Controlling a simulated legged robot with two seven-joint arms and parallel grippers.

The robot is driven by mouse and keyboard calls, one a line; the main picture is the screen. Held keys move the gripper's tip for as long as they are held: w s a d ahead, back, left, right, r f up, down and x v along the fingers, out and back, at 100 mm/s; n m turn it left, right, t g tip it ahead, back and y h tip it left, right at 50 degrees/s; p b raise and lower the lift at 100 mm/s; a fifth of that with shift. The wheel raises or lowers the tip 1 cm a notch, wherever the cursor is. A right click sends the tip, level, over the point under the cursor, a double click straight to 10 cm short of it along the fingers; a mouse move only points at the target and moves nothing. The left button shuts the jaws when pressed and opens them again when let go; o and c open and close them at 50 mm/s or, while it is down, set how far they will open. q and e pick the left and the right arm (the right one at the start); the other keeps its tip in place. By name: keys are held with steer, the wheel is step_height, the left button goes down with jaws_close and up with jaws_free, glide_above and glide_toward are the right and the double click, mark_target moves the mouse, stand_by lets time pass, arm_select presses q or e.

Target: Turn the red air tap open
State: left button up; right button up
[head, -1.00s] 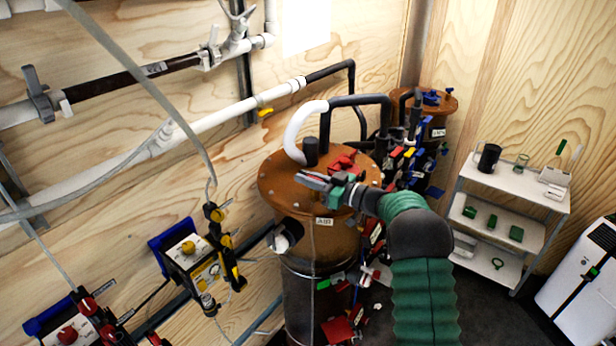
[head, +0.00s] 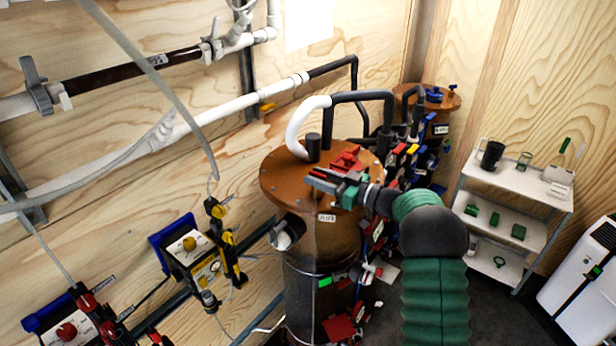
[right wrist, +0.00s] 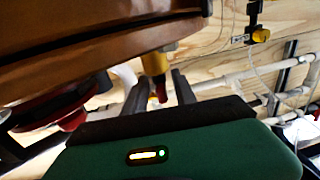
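A red tap-like fitting (head: 347,158) sits on top of the brown lid (head: 280,187) of a tank labelled AIR (head: 326,218). My right gripper (head: 312,180) reaches over the front of this lid from the right, in front of and left of the red fitting. In the right wrist view its two dark fingers (right wrist: 160,95) stand apart. A brass piece (right wrist: 154,65) with a small red tip (right wrist: 160,90) shows between them; contact cannot be told. The brown surface (right wrist: 90,45) fills the upper left there. My left gripper is not in view.
A black and white pipe (head: 300,125) rises from the lid behind my gripper. Several coloured valves (head: 405,150) crowd the tank's right side. A second brown-lidded tank (head: 440,97) stands behind. A white shelf cart (head: 510,185) is at the right, with dark floor before it.

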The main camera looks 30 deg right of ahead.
steer(key=b+v, duration=0.2)
steer(key=v, duration=1.1)
steer(key=shift+f+b, duration=0.25)
steer(key=shift+b, duration=0.1)
steer(key=shift+w+d, duration=0.1)
steer(key=shift+d, duration=0.1)
